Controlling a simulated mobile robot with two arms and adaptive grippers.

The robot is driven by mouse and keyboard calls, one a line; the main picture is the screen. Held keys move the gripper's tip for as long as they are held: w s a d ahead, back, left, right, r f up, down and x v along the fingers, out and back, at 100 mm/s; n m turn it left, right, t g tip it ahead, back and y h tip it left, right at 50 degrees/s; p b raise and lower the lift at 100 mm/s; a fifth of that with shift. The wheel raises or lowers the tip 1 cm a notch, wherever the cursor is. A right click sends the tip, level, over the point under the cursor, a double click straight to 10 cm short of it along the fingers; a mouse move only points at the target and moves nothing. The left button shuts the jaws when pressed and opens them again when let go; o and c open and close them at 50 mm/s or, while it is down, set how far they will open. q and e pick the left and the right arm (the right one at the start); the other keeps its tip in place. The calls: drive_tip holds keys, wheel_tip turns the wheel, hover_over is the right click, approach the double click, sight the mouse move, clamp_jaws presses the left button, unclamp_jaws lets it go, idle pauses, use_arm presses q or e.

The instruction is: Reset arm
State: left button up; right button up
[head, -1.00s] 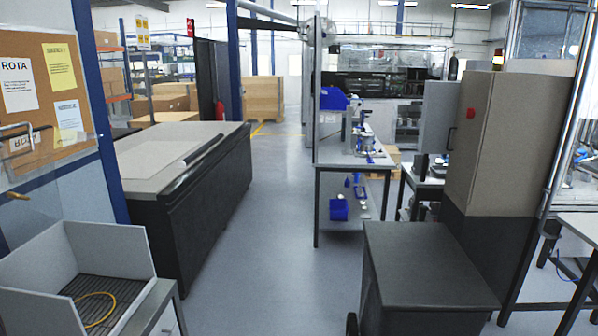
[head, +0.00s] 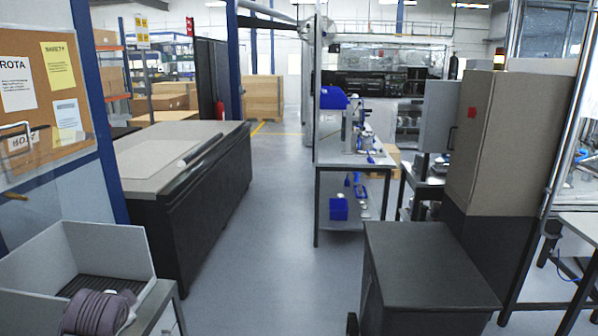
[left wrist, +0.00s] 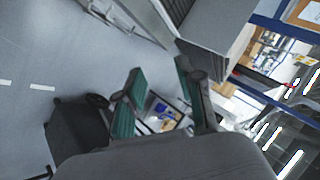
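My left gripper (left wrist: 159,70) shows in the left wrist view with its two teal finger pads spread apart and nothing between them. Behind the fingers are floor, a pale box-like shape and small blurred objects. In the head view, a ribbed purple-grey part, which looks like a link of my left arm, is at the lower left, in front of the grey open-fronted box (head: 105,240). The left fingers are not seen in the head view. My right gripper is in neither view.
A long black cabinet with a grey top (head: 190,145) stands left of the clear aisle (head: 275,215). A dark cabinet (head: 425,265) and a tall beige cabinet (head: 510,145) stand on the right.

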use_arm(q)
drive_tip(key=s+d+f+n+g+h, duration=0.1)
drive_tip(key=s+d+f+g+h, duration=0.1)
drive_tip(key=s+d+f, duration=0.9)
drive_tip(key=s+d+f+n+g+h, duration=0.1)
drive_tip(key=s+d+f+n+g, duration=0.15)
drive_tip(key=s, duration=0.85)
drive_tip(key=s+d+f+n+g+h, duration=0.1)
drive_tip(key=s+d+f+h, duration=0.2)
drive_tip(key=s, duration=0.8)
wheel_tip(320, 180, down, 30)
drive_tip(key=d+y+b, duration=0.1)
drive_tip(key=b, duration=0.5)
drive_tip(key=s+a+f+g+b, duration=0.1)
drive_tip(key=s+f+b, duration=0.1)
drive_tip(key=s+f, duration=0.7)
drive_tip(key=s+a+f+g+b, duration=0.1)
drive_tip(key=s+a+f+b, duration=0.1)
drive_tip(key=s+f, duration=0.7)
wheel_tip(320, 180, down, 5)
drive_tip(key=shift+f+y+b, duration=0.2)
drive_tip(key=shift+y+b, duration=0.1)
drive_tip(key=shift+b, duration=0.3)
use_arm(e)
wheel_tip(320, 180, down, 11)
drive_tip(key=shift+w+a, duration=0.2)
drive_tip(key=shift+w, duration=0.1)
